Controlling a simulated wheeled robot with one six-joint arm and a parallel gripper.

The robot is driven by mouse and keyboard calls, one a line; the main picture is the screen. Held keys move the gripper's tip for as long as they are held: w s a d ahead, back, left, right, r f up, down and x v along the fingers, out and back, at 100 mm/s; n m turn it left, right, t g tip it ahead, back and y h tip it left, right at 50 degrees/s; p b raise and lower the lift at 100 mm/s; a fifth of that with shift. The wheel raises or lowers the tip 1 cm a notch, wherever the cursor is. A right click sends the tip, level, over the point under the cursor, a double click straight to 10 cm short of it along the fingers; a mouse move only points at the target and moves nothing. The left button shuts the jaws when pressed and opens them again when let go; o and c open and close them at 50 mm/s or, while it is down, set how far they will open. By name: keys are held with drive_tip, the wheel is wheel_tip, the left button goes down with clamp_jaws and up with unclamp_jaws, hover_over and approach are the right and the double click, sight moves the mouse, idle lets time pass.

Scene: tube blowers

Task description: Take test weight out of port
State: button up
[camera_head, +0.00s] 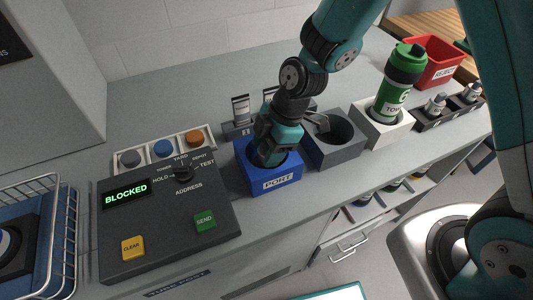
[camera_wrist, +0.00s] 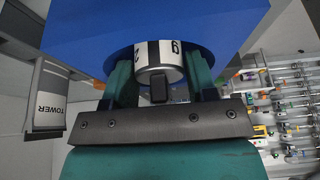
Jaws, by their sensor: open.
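The blue port block (camera_head: 268,183), labelled PORT, stands on the grey counter in the head view, right of the control panel. It fills the top of the wrist view (camera_wrist: 75,25). The test weight (camera_wrist: 158,58), a metal cylinder with a white label and dark marks, shows in the port's round opening in the wrist view. My gripper (camera_head: 272,152) reaches down into the port and hides the weight in the head view. In the wrist view my gripper (camera_wrist: 162,72) is open, with one green finger on each side of the weight. I cannot tell whether either finger touches it.
The control panel (camera_head: 150,243) reads BLOCKED. A grey holder (camera_head: 335,150) with a round opening stands close right of the port. A green-capped container (camera_head: 398,85) sits in a white holder (camera_head: 382,130). A red REJECT bin (camera_head: 440,60) is at the back right; a wire basket (camera_head: 75,240) is at left.

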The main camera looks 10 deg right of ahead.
drive_tip(key=c, duration=0.7)
drive_tip(key=shift+o, duration=0.2)
